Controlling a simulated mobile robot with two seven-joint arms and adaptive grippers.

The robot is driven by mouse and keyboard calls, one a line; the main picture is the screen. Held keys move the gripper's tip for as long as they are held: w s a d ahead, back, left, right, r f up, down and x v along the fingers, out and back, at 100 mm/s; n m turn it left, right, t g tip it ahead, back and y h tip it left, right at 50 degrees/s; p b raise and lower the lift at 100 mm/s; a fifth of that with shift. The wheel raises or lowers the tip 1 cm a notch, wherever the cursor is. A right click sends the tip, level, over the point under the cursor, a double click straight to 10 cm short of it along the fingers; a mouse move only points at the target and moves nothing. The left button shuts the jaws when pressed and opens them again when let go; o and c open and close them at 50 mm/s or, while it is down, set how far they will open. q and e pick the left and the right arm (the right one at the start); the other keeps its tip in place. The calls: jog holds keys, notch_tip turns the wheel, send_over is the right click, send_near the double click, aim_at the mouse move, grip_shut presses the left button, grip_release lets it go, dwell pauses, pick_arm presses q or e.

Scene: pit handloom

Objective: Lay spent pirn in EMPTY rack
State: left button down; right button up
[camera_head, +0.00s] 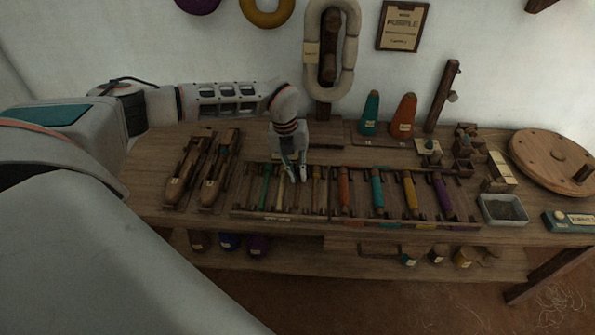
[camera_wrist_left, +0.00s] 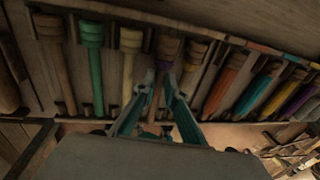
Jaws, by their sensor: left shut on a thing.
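My left gripper (camera_head: 293,176) is over the left section of the long pirn rack (camera_head: 275,215) on the bench. In the left wrist view its fingers (camera_wrist_left: 166,92) are closed around a slim brown pirn with a purplish head (camera_wrist_left: 168,48). That pirn lines up with its neighbours; whether it rests fully in the rack I cannot tell. Beside it are a pale yellow pirn (camera_wrist_left: 130,42), a green pirn (camera_head: 265,185) and brown pirns (camera_head: 318,186). The right section holds orange (camera_head: 344,190), teal (camera_head: 377,188), yellow (camera_head: 410,192) and purple (camera_head: 443,194) pirns. My right gripper is out of view.
Two wooden shuttles (camera_head: 214,180) lie left of the rack. Teal (camera_head: 370,112) and orange (camera_head: 404,115) cones stand behind it. A grey tray (camera_head: 503,209) and a round wooden disc (camera_head: 553,158) are at the right. A lower shelf (camera_head: 330,262) holds small items.

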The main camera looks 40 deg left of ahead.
aim_at(298, 177)
pick_arm(q)
jog(key=c, duration=2)
grip_release()
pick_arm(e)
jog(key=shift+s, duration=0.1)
pick_arm(q)
jog(key=shift+o, duration=0.5)
jog(key=shift+o, duration=1.1)
jog(key=shift+r, duration=0.1)
jog(key=shift+r+p, duration=1.55)
jog(key=shift+r, duration=0.7)
jog(key=shift+r+p, duration=1.35)
jog(key=shift+r, duration=0.4)
jog(key=shift+f, duration=0.1)
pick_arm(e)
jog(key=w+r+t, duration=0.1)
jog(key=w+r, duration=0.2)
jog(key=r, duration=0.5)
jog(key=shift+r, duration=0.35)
